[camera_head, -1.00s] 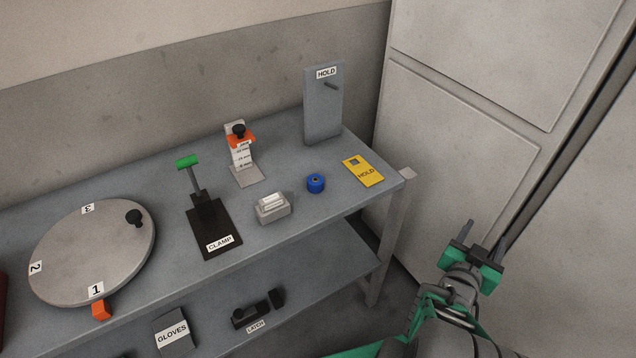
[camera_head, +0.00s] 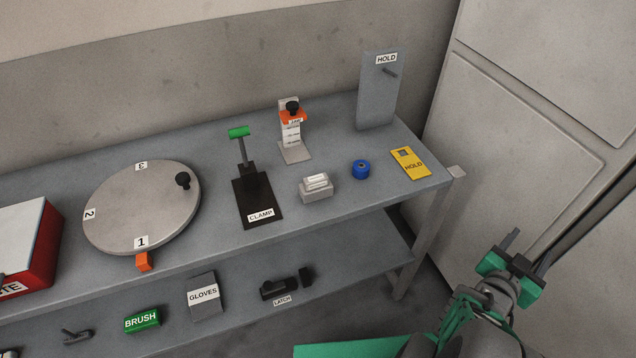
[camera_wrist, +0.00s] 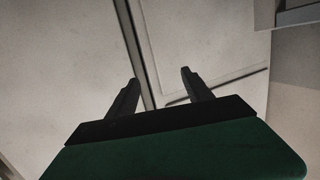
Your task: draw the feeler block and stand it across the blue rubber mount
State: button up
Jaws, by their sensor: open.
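The blue rubber mount (camera_head: 361,170) is a short blue cylinder with a dark centre, standing on the bench top toward its right end. Left of it, a pale block (camera_head: 317,180) sits in a light grey holder (camera_head: 318,195); it looks like the feeler block, but I cannot read any mark on it. My gripper (camera_head: 515,246) is right of the bench, away from both. In the wrist view my gripper (camera_wrist: 160,77) is open, with nothing between its two dark fingers and only pale panels beyond.
On the bench are a black clamp stand (camera_head: 250,200), a scale with orange slider (camera_head: 292,130), a grey HOLD panel (camera_head: 379,95), a yellow HOLD tag (camera_head: 410,163), a numbered turntable (camera_head: 140,210) and a red box (camera_head: 42,245). Gloves (camera_head: 203,295) and a latch (camera_head: 285,286) are on the lower shelf.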

jog(key=shift+w+a+r, duration=0.1)
jog(key=shift+w+r, duration=0.05)
jog(key=shift+r, duration=0.1)
jog(key=w+a+r+n+y+p, duration=0.5)
jog(key=w+a+r+y+p, duration=0.3)
jog(key=w+a+r+p, duration=0.55)
jog(key=s+a+r+n+g+y+p, duration=0.2)
jog(key=s+a+r+p, duration=0.1)
jog(key=a+r, duration=0.5)
jog(key=s+a+r+n+g+y+p, duration=0.2)
jog(key=s+a+r+n+y+p, duration=0.1)
jog(key=a+r, duration=0.4)
jog(key=shift+s+a+r+n+g+p, duration=0.35)
jog(key=shift+s+a+p, duration=0.25)
jog(key=shift+a+p, duration=0.55)
jog(key=shift+d, duration=0.15)
